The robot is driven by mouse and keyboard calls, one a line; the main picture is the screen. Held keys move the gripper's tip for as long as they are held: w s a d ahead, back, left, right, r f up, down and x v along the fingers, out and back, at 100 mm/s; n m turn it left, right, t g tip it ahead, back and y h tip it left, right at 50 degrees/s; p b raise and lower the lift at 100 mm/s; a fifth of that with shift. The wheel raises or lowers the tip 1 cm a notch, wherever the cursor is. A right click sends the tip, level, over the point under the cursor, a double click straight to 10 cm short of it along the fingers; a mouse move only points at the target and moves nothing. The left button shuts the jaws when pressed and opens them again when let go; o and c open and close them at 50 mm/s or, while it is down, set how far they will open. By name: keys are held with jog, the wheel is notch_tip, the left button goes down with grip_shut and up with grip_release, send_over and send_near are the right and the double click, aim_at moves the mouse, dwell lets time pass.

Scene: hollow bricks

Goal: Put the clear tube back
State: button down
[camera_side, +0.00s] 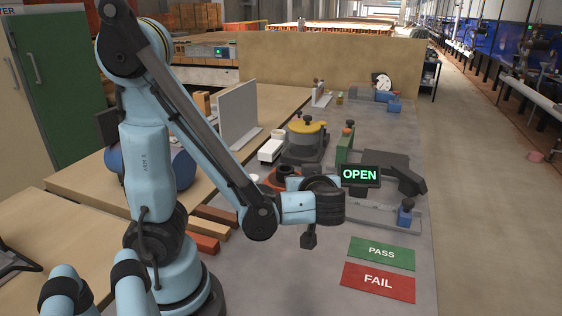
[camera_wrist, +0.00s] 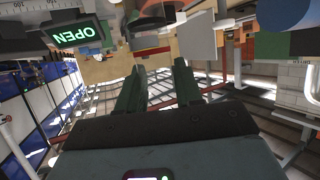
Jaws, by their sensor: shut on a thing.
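My gripper shows in the wrist view (camera_wrist: 157,78) with its two dark green fingers a short gap apart. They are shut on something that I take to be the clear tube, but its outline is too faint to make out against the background. In the side view my wrist's dark end is above the grey bench (camera_side: 300,285), left of the OPEN sign (camera_side: 360,174); the fingertips cannot be made out there. The OPEN sign also shows at the upper left of the wrist view (camera_wrist: 75,35). I cannot pick out the tube's place.
A green PASS plate (camera_side: 382,253) and a red FAIL plate (camera_side: 378,282) lie at the front right. A dark grey fixture (camera_side: 385,170) stands behind the sign. A yellow-topped device (camera_side: 306,135) and a grey upright panel (camera_side: 238,115) stand farther back.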

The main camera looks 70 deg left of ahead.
jog(key=shift+f, duration=1.7)
jog(key=c, duration=0.8)
grip_release()
jog(key=shift+o, duration=0.2)
jog(key=shift+d, duration=0.1)
jog(key=v, duration=1.2)
